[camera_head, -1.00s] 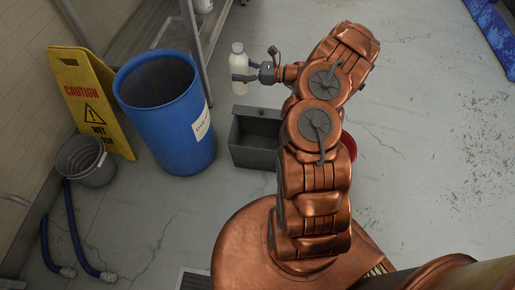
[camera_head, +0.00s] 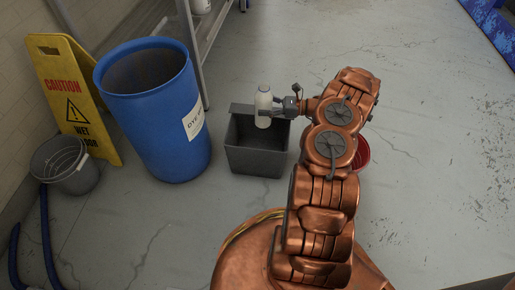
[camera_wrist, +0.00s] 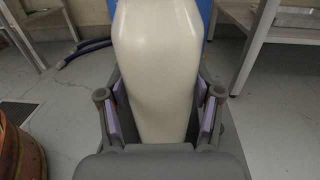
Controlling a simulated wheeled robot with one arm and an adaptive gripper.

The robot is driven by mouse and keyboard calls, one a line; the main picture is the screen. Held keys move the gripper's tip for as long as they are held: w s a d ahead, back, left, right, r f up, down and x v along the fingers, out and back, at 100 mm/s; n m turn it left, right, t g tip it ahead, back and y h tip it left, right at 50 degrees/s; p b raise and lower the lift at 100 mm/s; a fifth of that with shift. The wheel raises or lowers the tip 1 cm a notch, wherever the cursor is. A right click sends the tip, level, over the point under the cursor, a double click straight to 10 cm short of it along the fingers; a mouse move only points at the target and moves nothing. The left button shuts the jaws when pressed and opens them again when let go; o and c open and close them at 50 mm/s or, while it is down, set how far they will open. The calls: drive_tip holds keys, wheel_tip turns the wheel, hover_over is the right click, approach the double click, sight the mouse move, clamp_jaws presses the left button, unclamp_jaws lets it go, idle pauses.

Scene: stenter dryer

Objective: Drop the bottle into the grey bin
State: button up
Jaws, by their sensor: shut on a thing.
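The white bottle (camera_head: 263,104) is upright in my gripper (camera_head: 275,109) in the head view. My gripper is shut on it, with a finger on each side, and the bottle (camera_wrist: 158,60) fills the middle of the wrist view. The grey bin (camera_head: 257,161) is an open rectangular box on the floor, right of the blue barrel. The bottle appears over the back part of the bin's opening in the head view. Its exact height above the rim cannot be told. The bin's inside is partly hidden by the bottle and gripper.
A blue barrel (camera_head: 160,125) stands just left of the bin. A yellow caution sign (camera_head: 70,92) and a grey bucket (camera_head: 66,166) are farther left. A red round object (camera_head: 362,153) is partly behind my arm. A metal rack (camera_head: 205,40) stands behind. Floor at right is clear.

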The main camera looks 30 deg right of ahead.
drive_tip(key=shift+f+b, duration=1.1)
drive_tip(key=shift+f, duration=1.9)
drive_tip(key=o, duration=1.5)
drive_tip(key=shift+c, duration=0.2)
drive_tip(key=v, duration=1.2)
drive_tip(key=shift+r, duration=0.1)
